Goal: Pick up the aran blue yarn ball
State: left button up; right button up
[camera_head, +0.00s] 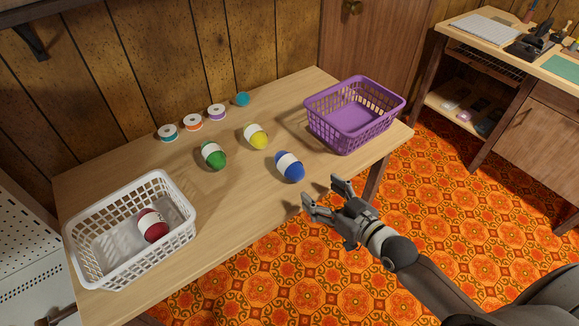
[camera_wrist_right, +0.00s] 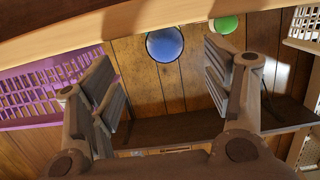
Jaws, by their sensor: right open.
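The blue yarn ball (camera_head: 290,166) with a white band lies on the wooden table (camera_head: 235,205) near its front edge. My right gripper (camera_head: 322,196) is open and empty, just off the table's front edge, to the right of and nearer than the blue ball. A clear gap separates them. In the right wrist view the blue ball (camera_wrist_right: 165,43) shows beyond the gap between the spread fingers (camera_wrist_right: 165,85).
Green (camera_head: 214,155) and yellow (camera_head: 256,136) balls lie behind the blue one. A purple basket (camera_head: 372,138) stands at right; a white basket (camera_head: 88,262) holding a red ball (camera_head: 153,226) stands at left. Spools (camera_head: 193,122) and a small teal ball (camera_head: 242,99) are at the back.

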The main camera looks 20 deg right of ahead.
aim_at(300, 173)
jog(key=w, duration=0.2)
jog(key=w+a, duration=0.2)
jog(key=w, duration=0.1)
jog(key=shift+w+r, duration=0.25)
jog(key=shift+w, duration=0.05)
jog(key=shift+a+x, duration=0.1)
jog(key=shift+x, duration=1.2)
jog(key=shift+a+x, duration=0.15)
jog(key=shift+x, duration=1.15)
pick_arm(q)
jog(key=shift+s+a, duration=0.3)
jog(key=shift+a, duration=0.2)
pick_arm(e)
jog(key=shift+s, duration=0.1)
jog(key=shift+r, duration=0.1)
jog(key=c, duration=1.1)
pick_arm(q)
jog(key=shift+d, duration=0.15)
pick_arm(e)
jog(key=shift+o, duration=0.2)
jog(key=shift+r, duration=0.1)
